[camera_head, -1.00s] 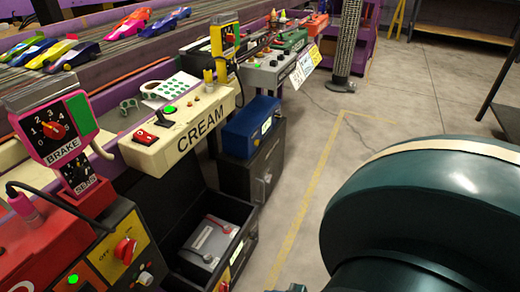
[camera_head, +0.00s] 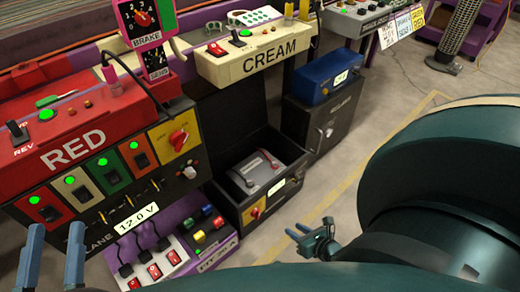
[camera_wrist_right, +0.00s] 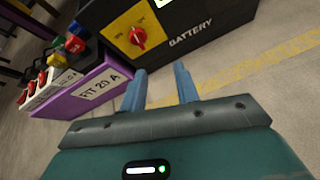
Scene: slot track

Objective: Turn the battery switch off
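The battery switch is a red knob on a yellow plate (camera_head: 254,212) on the front of the open black battery box (camera_head: 284,203), low in the middle of the head view. In the right wrist view the red knob (camera_wrist_right: 138,37) sits above and left of the fingers, beside the word BATTERY. My right gripper (camera_head: 302,237) is right of and slightly below the box in the head view. Its two blue fingers (camera_wrist_right: 160,88) are apart with nothing between them, short of the knob. My left gripper (camera_head: 53,250) is at the lower left, open and empty.
A red station (camera_head: 72,150) with lit switches carries another red knob on a yellow panel (camera_head: 174,136). A purple fuse box (camera_head: 215,245) stands left of the battery box. A black cabinet with a blue box (camera_head: 325,75) stands behind it.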

